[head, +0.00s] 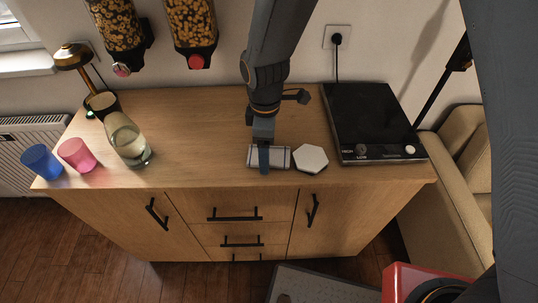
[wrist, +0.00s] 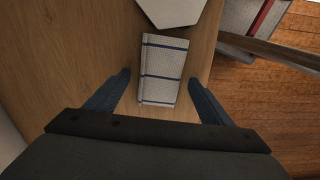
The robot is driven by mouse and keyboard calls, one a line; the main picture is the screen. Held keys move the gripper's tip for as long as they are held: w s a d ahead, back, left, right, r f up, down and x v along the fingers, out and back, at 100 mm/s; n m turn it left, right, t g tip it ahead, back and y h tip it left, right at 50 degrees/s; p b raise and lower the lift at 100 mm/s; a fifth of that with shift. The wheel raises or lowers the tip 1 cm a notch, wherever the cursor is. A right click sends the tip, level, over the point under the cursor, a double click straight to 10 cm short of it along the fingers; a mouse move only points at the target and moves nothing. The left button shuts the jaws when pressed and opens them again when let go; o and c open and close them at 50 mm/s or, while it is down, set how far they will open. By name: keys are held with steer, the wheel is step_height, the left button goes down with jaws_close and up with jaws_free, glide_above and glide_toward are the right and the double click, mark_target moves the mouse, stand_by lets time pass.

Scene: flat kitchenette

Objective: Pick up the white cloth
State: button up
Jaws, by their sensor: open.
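The white cloth (head: 280,157) lies folded on the wooden counter near its front edge, in the head view partly hidden behind my gripper (head: 264,163). In the wrist view the cloth (wrist: 160,73) is a white rectangle with dark blue stripes. It lies between the two fingers of my gripper (wrist: 162,92), with a gap to the left finger and a gap to the right finger. My gripper is open and points down over the cloth. I cannot tell how far above the counter the fingertips are.
A white hexagonal plate or coaster (head: 310,158) lies just right of the cloth. A black hob (head: 370,115) is at the right. A glass vase (head: 128,140), a pink cup (head: 77,155) and a blue cup (head: 42,161) stand at the left. The counter's middle left is clear.

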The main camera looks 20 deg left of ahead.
steer(key=c, duration=1.1)
steer(key=shift+r, duration=0.1)
steer(key=shift+r+b, duration=1.2)
steer(key=shift+r, duration=3.75)
